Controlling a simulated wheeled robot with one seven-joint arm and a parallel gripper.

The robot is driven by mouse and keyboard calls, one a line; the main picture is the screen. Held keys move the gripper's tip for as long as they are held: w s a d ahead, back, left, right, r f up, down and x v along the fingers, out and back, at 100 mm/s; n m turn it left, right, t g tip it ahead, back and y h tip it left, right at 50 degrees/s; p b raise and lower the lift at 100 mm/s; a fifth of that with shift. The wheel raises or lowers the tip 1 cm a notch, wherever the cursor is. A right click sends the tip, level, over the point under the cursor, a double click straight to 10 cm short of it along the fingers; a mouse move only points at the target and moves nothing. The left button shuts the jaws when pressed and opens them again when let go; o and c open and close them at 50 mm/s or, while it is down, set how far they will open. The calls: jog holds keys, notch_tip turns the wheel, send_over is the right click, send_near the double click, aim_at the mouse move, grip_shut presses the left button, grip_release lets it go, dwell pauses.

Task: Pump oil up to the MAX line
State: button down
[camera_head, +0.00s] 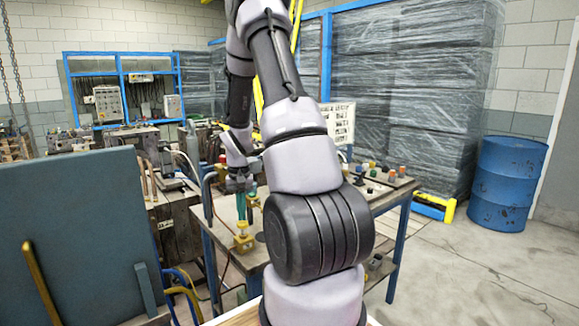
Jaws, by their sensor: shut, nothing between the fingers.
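My gripper (240,187) is small in the view, pointing down over the left part of the blue-legged workbench (213,233). Its fingers are shut with nothing between them. Just below it stands a slim green upright part (241,206), close to the fingertips; I cannot tell if they touch. A yellow fitting (243,240) sits at the bench's front left, below the green part. These may belong to the oil pump, but they are too small to tell. No MAX line or oil level can be made out. My own arm covers the middle of the bench.
Several small coloured knobbed items (396,173) stand on the bench's right side. A white chart board (338,122) rises behind. A dark teal panel (70,225) blocks the near left. A blue drum (507,183) stands at right; the right-hand floor is clear.

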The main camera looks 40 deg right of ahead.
jog(key=shift+f, duration=1.5)
jog(key=shift+r, duration=1.9)
jog(key=shift+r, duration=3)
